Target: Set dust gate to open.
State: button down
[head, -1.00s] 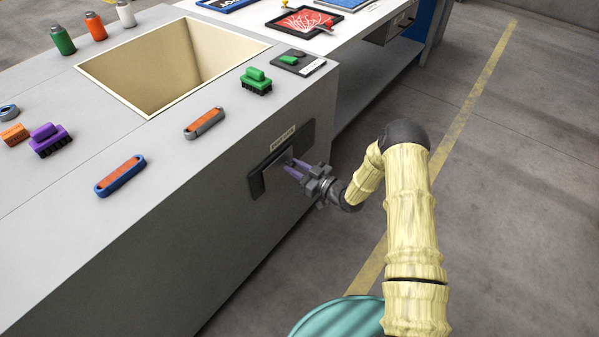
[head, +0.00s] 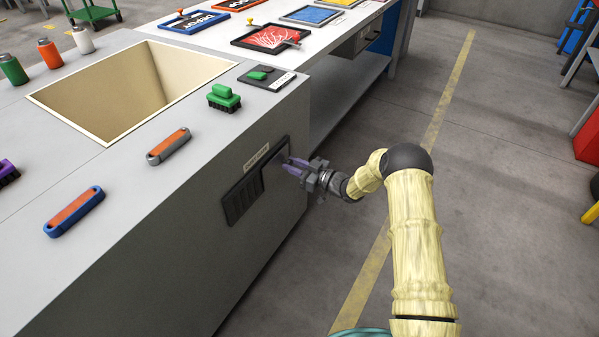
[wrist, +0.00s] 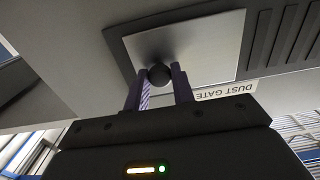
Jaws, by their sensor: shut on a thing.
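The dust gate is a dark slotted panel (head: 243,199) on the side of the grey cabinet, with a label reading DUST GATE above it. Its light metal plate (wrist: 207,46) sits at the right end of the panel in the head view, with dark louvre slots bare to its left. A round black knob (wrist: 159,74) stands out from the plate. My gripper (head: 292,167) is shut on the knob, with its purple fingers on either side of it in the wrist view (wrist: 160,82).
The cabinet top (head: 140,190) holds an open bin (head: 110,95), a green brush (head: 223,98), orange-topped tools and several bottles. A white table (head: 335,40) with framed screens stands behind.

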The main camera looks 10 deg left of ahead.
jog(key=shift+w+d, duration=0.15)
jog(key=shift+w, duration=0.05)
jog(key=c, duration=1.2)
grip_release()
jog(key=shift+o, duration=0.2)
jog(key=p+v, duration=0.3)
jog(key=v, duration=1.4)
jog(key=shift+s+d, duration=0.15)
